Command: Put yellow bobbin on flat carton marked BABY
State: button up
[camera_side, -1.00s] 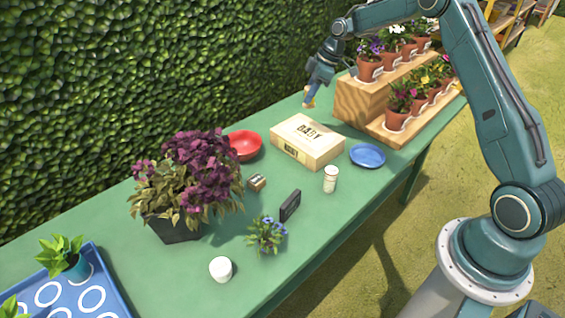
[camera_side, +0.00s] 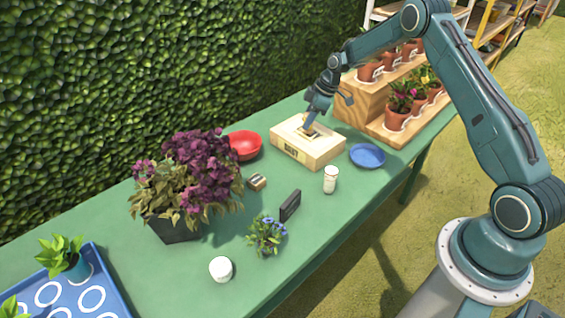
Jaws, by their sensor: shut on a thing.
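The flat carton marked BABY (camera_side: 316,155) is a pale box lying on the green table, with dark lettering on its front side. My gripper (camera_side: 309,127) points down over the carton's top, near its middle, and covers part of the top lettering. It is shut on the yellow bobbin, which is mostly hidden by the fingers at this size. I cannot tell whether the bobbin touches the carton's top.
A red bowl (camera_side: 244,146) is left of the carton and a blue plate (camera_side: 367,156) right of it. A white-lidded jar (camera_side: 330,180) stands in front. A wooden stepped stand (camera_side: 362,101) with potted flowers is behind. A purple plant (camera_side: 190,180) is at left.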

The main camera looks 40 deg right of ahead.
jog(key=shift+f, duration=0.45)
jog(key=shift+f, duration=0.1)
jog(key=o, duration=1)
jog(key=shift+c, duration=0.2)
jog(key=v, duration=1.2)
jog(key=shift+a, duration=0.1)
